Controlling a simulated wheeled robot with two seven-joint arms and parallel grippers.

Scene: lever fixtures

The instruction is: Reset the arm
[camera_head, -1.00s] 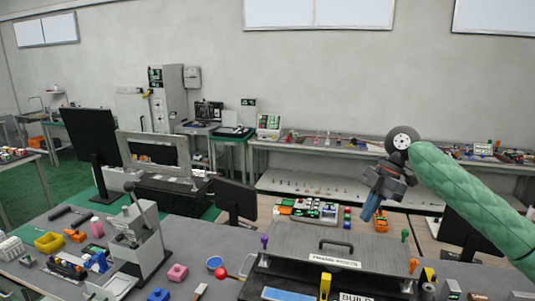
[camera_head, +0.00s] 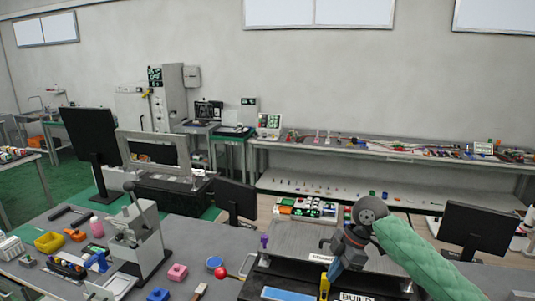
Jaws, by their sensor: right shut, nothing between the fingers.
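My right gripper (camera_head: 335,268) hangs low over the dark fixture box (camera_head: 272,278) at the front centre. Its blue-grey fingers point down and are shut with nothing between them. Its green sleeved arm comes in from the right and hides part of the box's grey top. A red ball knob (camera_head: 220,273) stands at the box's left side, apart from the gripper. My left gripper does not show.
A grey lever press (camera_head: 146,235) with a dark knob stands on the left of the table. Monitors (camera_head: 474,229) stand behind, right and left.

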